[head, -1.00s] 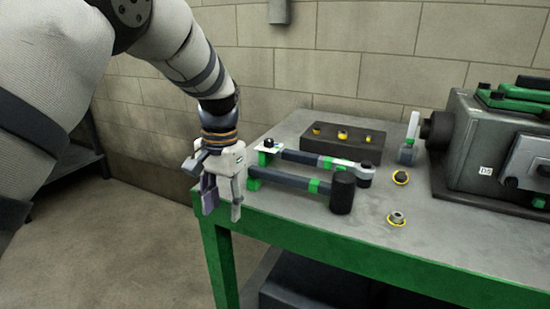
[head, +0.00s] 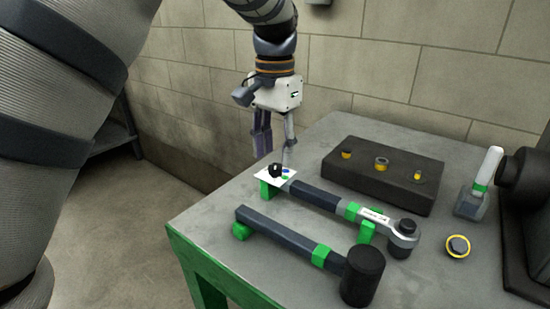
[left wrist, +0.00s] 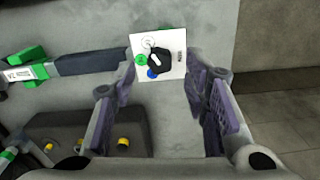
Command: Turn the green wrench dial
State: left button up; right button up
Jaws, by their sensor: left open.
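The wrench dial is a black knob (head: 275,170) on a white plate (head: 291,176) with coloured dots, at the handle end of the torque wrench (head: 321,197). The wrench has a dark handle and green bands. In the left wrist view the knob (left wrist: 158,60) sits on the white plate (left wrist: 176,42), between the fingertips from that viewpoint; its pointer is near the green dot. My left gripper (head: 275,148) is open and empty, fingers down, just beyond the dial near the table's edge. It does not appear to touch the knob. My right gripper is not in view.
A black-headed mallet (head: 362,276) lies in front of the wrench. A dark block (head: 388,163) with brass fittings stands behind it. A white-and-green tool (head: 483,181) and a yellow-ringed cap (head: 457,246) are at right, beside dark machinery (head: 527,220). Table (head: 205,215) is bare at its left corner.

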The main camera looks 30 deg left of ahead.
aim_at(276, 170)
pick_arm(q)
jog(key=shift+f, duration=1.45)
grip_shut()
jog(key=shift+n, duration=0.3)
jog(key=n, duration=0.5)
jog(key=shift+n, duration=0.3)
jog(key=n, duration=0.5)
jog(key=shift+w+d, duration=0.1)
jog(key=shift+n, duration=0.4)
grip_release()
